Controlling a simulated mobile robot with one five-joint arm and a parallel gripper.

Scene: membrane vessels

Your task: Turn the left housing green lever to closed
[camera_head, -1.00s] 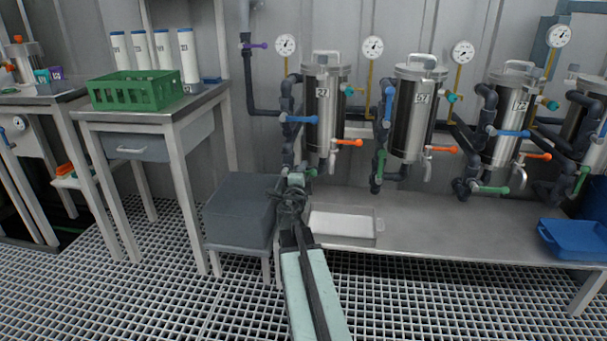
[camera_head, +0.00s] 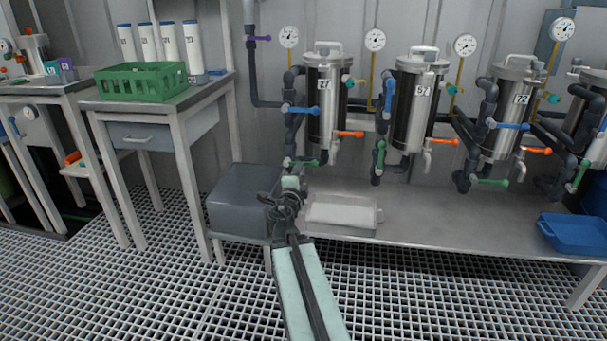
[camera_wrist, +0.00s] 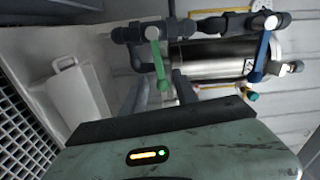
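The left housing (camera_head: 326,100) is a steel cylinder marked 27, mounted against the wall. Its green lever (camera_head: 306,163) sits low on the dark piping, lying roughly level with its free end to the right. In the wrist view the green lever (camera_wrist: 157,58) hangs down from the pipe across the picture, its rounded end near the fingers. My gripper (camera_head: 290,184) is just below the lever in the head view. In the wrist view my gripper (camera_wrist: 160,88) shows two grey fingers apart, with the lever's end appearing between them. I cannot tell whether they touch it.
A blue lever (camera_head: 301,110) and an orange lever (camera_head: 350,134) are on the same housing. Housings marked 57 (camera_head: 414,105) and 72 (camera_head: 507,115) stand to the right. A white tray (camera_head: 343,215) lies on the bench below. A grey box (camera_head: 237,205) is left of my arm.

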